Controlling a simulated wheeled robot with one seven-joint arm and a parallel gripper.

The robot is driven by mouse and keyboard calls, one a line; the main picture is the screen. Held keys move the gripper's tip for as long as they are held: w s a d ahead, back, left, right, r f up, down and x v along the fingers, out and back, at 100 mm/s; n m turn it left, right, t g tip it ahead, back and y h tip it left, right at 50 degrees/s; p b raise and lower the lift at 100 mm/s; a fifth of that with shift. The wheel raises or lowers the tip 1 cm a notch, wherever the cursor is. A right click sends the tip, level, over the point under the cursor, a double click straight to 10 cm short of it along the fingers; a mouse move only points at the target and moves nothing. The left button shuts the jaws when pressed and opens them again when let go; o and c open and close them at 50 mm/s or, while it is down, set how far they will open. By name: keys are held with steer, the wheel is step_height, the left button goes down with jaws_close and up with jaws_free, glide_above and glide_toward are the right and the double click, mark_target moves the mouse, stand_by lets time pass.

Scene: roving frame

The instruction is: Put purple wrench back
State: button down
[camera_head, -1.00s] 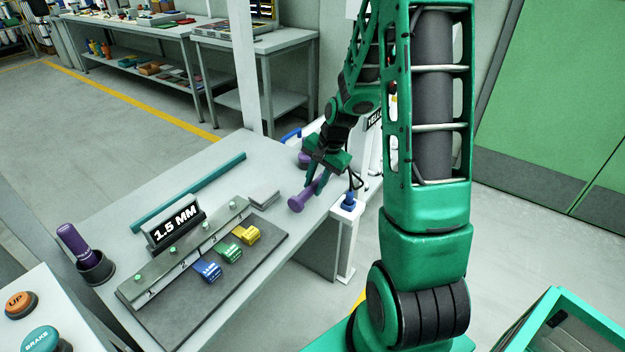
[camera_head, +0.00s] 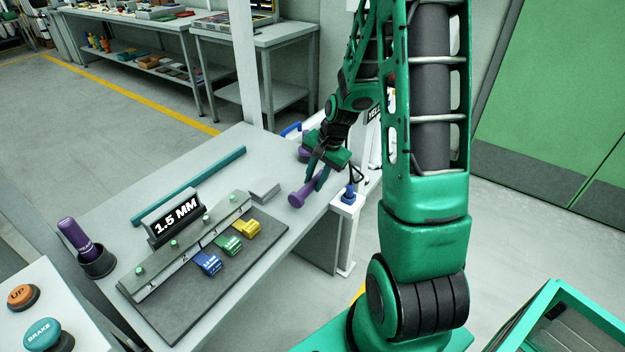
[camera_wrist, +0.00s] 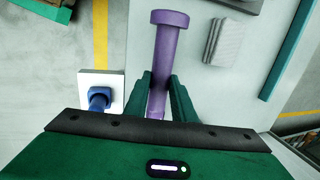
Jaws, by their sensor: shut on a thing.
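The purple wrench (camera_head: 299,198) is a purple rod with a wider round end, lying at the right edge of the grey workbench. My gripper (camera_head: 315,180) reaches down over it from behind, its green fingers shut on the shaft. In the wrist view the purple wrench (camera_wrist: 165,55) runs up between the two fingers (camera_wrist: 159,98), its wide end pointing away from me. My gripper hides part of its length. A purple part also shows behind my gripper; I cannot tell whether it belongs to the wrench. A purple cylinder (camera_head: 75,237) with lettering stands tilted in a black cup (camera_head: 97,263) at the bench's left.
A white post (camera_head: 345,235) holding a blue peg (camera_head: 348,192) stands close right of my gripper. The bench carries a grey block (camera_head: 265,190), a teal bar (camera_head: 190,185), a "1.5 MM" sign (camera_head: 175,223) and a rail with blue, green and yellow tags.

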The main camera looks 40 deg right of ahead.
steer(key=shift+f, duration=0.7)
steer(key=c, duration=1.4)
jaws_free()
steer(key=shift+r, duration=4)
steer(key=shift+s, duration=0.1)
